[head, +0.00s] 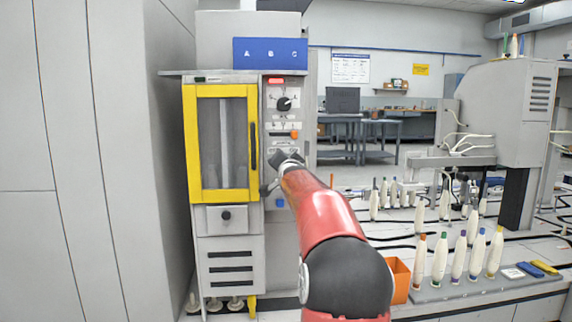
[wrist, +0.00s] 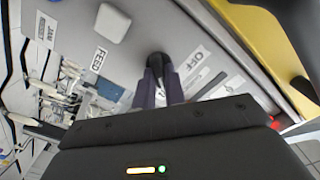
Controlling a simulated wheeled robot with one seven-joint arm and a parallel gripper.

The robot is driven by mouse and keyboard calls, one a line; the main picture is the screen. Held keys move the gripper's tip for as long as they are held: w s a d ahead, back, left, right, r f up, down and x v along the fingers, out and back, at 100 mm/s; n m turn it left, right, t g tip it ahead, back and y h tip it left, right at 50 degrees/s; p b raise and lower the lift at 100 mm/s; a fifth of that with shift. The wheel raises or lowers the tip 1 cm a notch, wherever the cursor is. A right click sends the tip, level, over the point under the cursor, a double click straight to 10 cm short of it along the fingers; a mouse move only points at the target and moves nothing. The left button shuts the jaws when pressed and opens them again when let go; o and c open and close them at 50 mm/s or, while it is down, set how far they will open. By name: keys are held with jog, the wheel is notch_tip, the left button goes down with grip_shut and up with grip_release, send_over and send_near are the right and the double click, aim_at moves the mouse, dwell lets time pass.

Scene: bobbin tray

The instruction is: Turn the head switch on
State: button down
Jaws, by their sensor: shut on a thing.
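The control panel (head: 270,118) is a grey upright strip right of the yellow-framed door in the head view. My gripper (head: 284,160) is against its lower part and hides what is there. In the wrist view, my gripper (wrist: 159,76) is shut on a small black switch knob (wrist: 158,58) that stands out from the panel. An "OFF" label (wrist: 201,68) is right of the knob in that view. The gripper covers any label under the knob. I cannot read the switch's name or tell its setting.
A yellow-framed door (head: 220,88) with a dark handle is left of the panel. A round black dial (head: 284,104) is above my gripper. A "FEED" label (wrist: 102,131) and a white square block (wrist: 113,22) are near. Bobbins (head: 458,256) stand on the right.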

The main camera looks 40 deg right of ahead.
jog(key=c, duration=1.5)
grip_release()
jog(key=shift+o, duration=0.2)
jog(key=shift+s, duration=0.1)
jog(key=b+v, duration=0.3)
jog(key=v, duration=0.4)
jog(key=shift+s+a, duration=0.25)
jog(key=shift+a, duration=0.1)
